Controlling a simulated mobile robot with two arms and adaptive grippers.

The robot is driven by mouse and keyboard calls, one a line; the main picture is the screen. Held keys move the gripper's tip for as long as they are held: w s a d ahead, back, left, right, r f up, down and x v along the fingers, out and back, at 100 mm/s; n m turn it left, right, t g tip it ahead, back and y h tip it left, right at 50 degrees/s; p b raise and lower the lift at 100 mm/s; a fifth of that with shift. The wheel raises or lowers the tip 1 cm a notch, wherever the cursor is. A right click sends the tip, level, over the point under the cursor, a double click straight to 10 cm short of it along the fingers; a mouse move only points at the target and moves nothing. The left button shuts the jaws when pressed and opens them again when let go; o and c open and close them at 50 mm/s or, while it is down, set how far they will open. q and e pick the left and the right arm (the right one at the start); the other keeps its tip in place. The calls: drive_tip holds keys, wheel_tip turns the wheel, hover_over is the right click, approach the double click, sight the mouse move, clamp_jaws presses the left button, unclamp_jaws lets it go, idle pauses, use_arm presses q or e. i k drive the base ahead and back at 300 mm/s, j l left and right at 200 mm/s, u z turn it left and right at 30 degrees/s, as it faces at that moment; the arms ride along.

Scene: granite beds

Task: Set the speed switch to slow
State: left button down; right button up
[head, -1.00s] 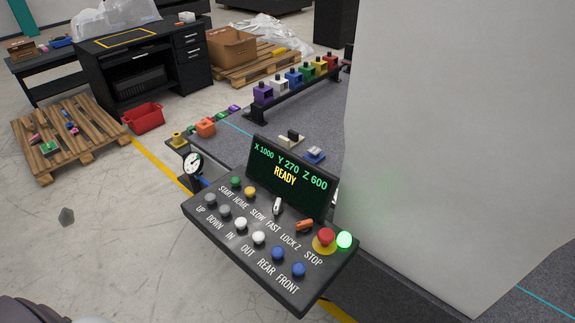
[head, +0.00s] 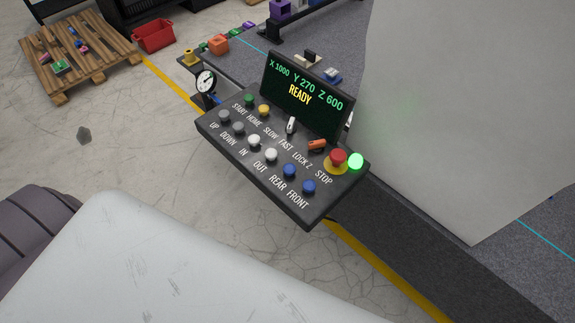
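The speed switch (head: 291,125) is a small white lever on the sloped black control panel (head: 228,138). It sits above the labels SLOW and FAST. The lever stands close to upright in the picture, and I cannot tell clearly which label it points to. The screen (head: 304,94) behind it reads X 1000 Y 270 Z 600 READY. Neither of my grippers is in view. A large pale part of my own arm fills the lower left, below the panel and apart from it in the picture.
Near the switch are an orange lock lever (head: 317,145), a red stop button (head: 338,157) on yellow, a lit green lamp (head: 356,161) and several push buttons. A dial gauge (head: 206,82) stands at the panel's left. A big pale block (head: 470,110) rises at right.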

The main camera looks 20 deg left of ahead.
sight(290, 128)
drive_tip(key=i+j, duration=0.1)
drive_tip(key=j, duration=2)
drive_tip(key=i+l, duration=0.1)
drive_tip(key=l, duration=0.25)
drive_tip(key=i+l, duration=0.1)
drive_tip(key=l, duration=0.25)
drive_tip(key=k+z, duration=0.05)
